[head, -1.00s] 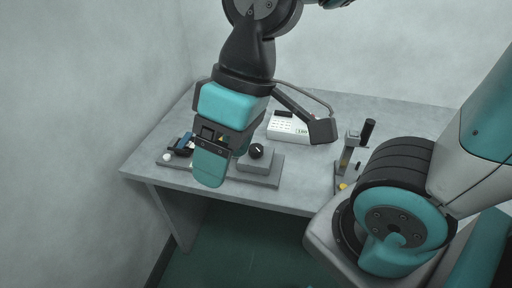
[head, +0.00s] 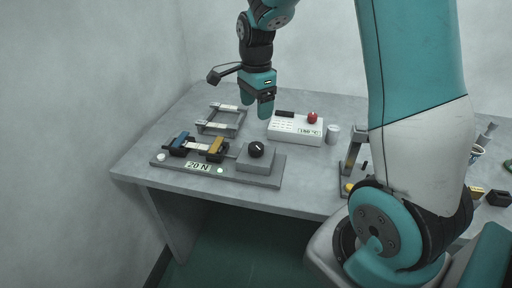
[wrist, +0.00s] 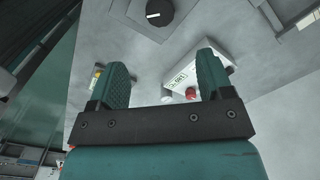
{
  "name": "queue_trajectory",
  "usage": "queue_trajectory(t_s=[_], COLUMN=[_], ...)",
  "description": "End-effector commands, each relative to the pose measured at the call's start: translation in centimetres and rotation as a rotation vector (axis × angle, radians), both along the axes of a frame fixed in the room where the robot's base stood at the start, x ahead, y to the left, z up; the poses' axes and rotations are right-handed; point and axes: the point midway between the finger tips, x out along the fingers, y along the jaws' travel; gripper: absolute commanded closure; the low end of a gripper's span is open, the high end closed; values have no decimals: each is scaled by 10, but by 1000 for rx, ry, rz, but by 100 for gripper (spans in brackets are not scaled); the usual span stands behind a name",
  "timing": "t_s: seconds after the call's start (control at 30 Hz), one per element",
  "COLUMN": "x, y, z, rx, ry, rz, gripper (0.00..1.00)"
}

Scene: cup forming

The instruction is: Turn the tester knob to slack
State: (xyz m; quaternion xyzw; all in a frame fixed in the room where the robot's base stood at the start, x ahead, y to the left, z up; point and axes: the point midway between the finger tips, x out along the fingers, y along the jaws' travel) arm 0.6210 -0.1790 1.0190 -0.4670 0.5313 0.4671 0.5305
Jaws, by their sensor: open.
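The tester (head: 225,187) is a grey base plate at the table's front left. It carries a blue clamp (head: 180,139) and a yellow clamp (head: 215,148) with a pale strip between them, and a label reading 20 N. The black tester knob (head: 256,149) sits on a grey block at its right end. The knob has a white mark and also shows at the top of the wrist view (wrist: 160,10). My teal gripper (head: 258,112) is open and empty, above and behind the knob and apart from it. Its two fingers (wrist: 165,68) show spread in the wrist view.
A white box (head: 295,129) with a red button and a display stands behind the knob. A grey frame (head: 221,120) lies behind the clamps. My arm hides part of the table.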

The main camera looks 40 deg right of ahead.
Motion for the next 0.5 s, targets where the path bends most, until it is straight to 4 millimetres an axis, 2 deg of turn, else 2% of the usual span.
queue_trajectory(t_s=[0.03, 0.3, 0.5], x=[-1, -1, -1], y=[0, 1, 1], z=[-13, -76, -114], rx=[2, 2, 1], ry=[6, 6, 3], rz=[1, 3, 4], gripper=[27, 27, 27])
